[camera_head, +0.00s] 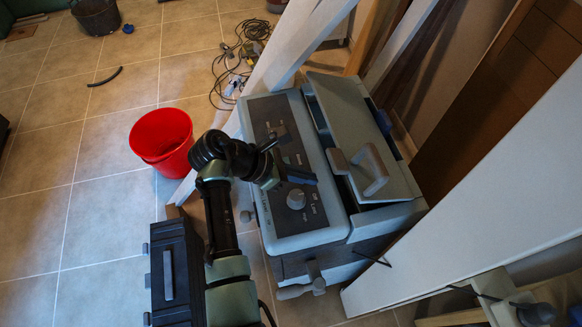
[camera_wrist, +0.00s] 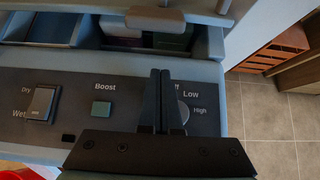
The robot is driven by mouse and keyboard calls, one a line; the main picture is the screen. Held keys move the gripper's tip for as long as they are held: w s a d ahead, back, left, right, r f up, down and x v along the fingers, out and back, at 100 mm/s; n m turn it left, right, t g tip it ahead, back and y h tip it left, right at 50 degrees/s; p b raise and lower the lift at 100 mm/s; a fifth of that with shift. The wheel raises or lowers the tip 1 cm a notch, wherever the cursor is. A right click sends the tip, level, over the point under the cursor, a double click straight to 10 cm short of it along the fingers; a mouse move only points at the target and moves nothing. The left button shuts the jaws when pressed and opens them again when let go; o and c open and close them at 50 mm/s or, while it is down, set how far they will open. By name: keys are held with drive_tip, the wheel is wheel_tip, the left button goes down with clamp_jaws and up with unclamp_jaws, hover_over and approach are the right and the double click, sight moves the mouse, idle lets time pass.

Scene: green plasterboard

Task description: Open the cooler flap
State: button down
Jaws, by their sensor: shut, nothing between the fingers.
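The cooler (camera_head: 290,225) is a grey-blue box with a dark control panel and a round dial (camera_head: 296,199). Its grey flap (camera_head: 350,110) on top has a handle (camera_head: 374,170). The flap sits tilted, with a dark gap along its left side. The wrist view shows the cooler's open compartment (camera_wrist: 75,30) below the flap edge (camera_wrist: 170,12). My gripper (camera_head: 300,172) is over the control panel, left of the handle and apart from it. In the wrist view my gripper (camera_wrist: 160,75) is shut and empty, its fingers partly hiding the dial (camera_wrist: 183,112).
A red bucket (camera_head: 161,140) stands on the tiled floor at left. Pale slanted boards (camera_head: 480,195) crowd the cooler's right side, and another pale beam (camera_head: 295,45) rises behind it. Cables (camera_head: 240,55) lie on the floor at the back. The floor at far left is mostly clear.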

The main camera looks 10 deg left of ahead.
drive_tip(key=shift+x, duration=1.05)
drive_tip(key=shift+w+d+r+p, duration=0.15)
drive_tip(key=shift+d+r+p, duration=0.1)
drive_tip(key=shift+r+p, duration=0.25)
drive_tip(key=shift+w+d+r+p, duration=0.1)
drive_tip(key=shift+d+r+p, duration=0.15)
drive_tip(key=shift+r, duration=0.5)
drive_tip(key=shift+d+r, duration=0.25)
drive_tip(key=shift+r, duration=0.35)
drive_tip(key=shift+w, duration=0.1)
drive_tip(key=shift+p, duration=0.3)
